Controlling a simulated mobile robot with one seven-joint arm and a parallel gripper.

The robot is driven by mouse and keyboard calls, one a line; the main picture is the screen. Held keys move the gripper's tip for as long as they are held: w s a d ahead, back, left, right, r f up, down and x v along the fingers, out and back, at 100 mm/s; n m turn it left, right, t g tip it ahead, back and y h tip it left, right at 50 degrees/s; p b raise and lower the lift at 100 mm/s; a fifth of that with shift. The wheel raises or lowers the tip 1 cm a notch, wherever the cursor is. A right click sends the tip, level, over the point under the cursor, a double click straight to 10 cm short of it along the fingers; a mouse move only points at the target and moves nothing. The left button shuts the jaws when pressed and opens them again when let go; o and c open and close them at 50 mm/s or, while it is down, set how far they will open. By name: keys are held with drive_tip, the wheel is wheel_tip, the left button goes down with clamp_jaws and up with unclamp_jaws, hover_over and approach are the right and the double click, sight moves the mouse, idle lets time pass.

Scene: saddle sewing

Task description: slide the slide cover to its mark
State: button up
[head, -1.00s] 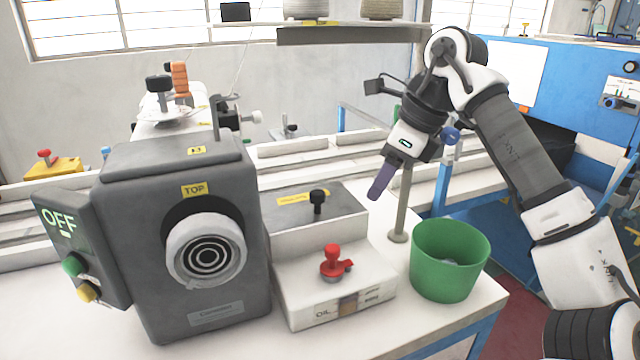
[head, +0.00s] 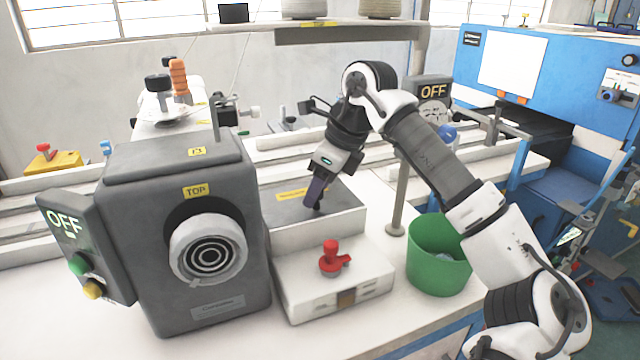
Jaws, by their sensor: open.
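The slide cover appears to be the dark grey plate (head: 343,217) on top of the white box, right of the grey machine. A yellow label (head: 292,194) lies on it; I cannot make out a separate mark. My gripper (head: 314,204) points down over the plate, its purple fingers at the cover's black knob. The fingers hide nearly all of the knob, so I cannot tell whether they straddle or touch it. The jaws are open.
A red-handled valve (head: 333,260) stands on the lower white oil box (head: 365,286) in front. The grey machine (head: 165,240) is close on the left. A green bin (head: 437,262) and a grey post (head: 397,205) stand to the right.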

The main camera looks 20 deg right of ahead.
clamp_jaws()
drive_tip(key=w+p, duration=0.5)
drive_tip(key=w, duration=0.7)
drive_tip(key=shift+a+r+p, duration=0.15)
drive_tip(key=shift+a+p, duration=0.05)
drive_tip(key=shift+p, duration=0.1)
unclamp_jaws()
drive_tip(key=shift+s, duration=0.1)
